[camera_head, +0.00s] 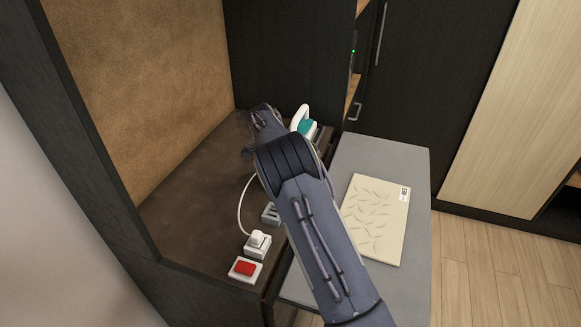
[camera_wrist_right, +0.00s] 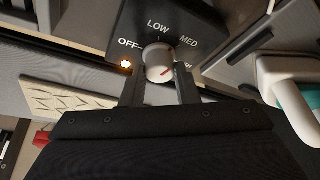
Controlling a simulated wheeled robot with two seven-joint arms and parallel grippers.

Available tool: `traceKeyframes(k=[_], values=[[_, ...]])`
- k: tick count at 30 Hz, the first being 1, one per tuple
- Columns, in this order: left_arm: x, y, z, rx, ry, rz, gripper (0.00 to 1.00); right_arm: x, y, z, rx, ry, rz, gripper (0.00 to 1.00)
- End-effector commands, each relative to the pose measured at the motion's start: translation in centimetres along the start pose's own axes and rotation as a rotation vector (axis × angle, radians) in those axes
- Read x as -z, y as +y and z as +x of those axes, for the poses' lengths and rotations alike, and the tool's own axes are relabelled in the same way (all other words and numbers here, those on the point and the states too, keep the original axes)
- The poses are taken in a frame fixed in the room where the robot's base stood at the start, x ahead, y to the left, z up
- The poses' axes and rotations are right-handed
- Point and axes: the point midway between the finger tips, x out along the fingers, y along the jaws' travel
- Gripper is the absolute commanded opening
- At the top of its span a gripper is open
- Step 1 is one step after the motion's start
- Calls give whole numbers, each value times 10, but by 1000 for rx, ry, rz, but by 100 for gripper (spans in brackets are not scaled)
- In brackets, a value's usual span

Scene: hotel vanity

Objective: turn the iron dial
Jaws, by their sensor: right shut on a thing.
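The iron dial (camera_wrist_right: 158,62) is a pale round knob on a dark panel (camera_wrist_right: 140,18) in the right wrist view. The panel is marked OFF, LOW and MED, with a partly hidden label on the right. Red marks show on the knob, near its right rim and its lower face. My right gripper (camera_wrist_right: 158,78) has one finger on each side of the dial and is shut on it. The iron (camera_head: 305,125), white and teal, stands just right of my right gripper in the head view; its handle (camera_wrist_right: 285,68) shows at the right of the wrist view. My arm hides the dial in the head view.
An amber light (camera_wrist_right: 125,64) glows beside OFF. A white plug (camera_head: 257,243) with a cord and a red switch (camera_head: 244,268) sit at the counter's near end. A cream patterned board (camera_head: 375,218) lies on the grey surface (camera_head: 385,153) right of my arm. The brown counter (camera_head: 190,220) has free room on the left.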

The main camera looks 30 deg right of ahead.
Motion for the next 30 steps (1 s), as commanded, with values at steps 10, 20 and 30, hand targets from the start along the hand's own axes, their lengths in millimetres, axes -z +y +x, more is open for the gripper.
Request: traceKeyframes(k=[10,20,30], values=[[7,6,-14,0,0,0,36,-1,-1,0,-92,-2,211,5],[9,8,-18,0,0,0,36,-1,-2,1,-126,-3,294,5],[9,8,-18,0,0,0,36,-1,-2,1,-129,-4,303,5]])
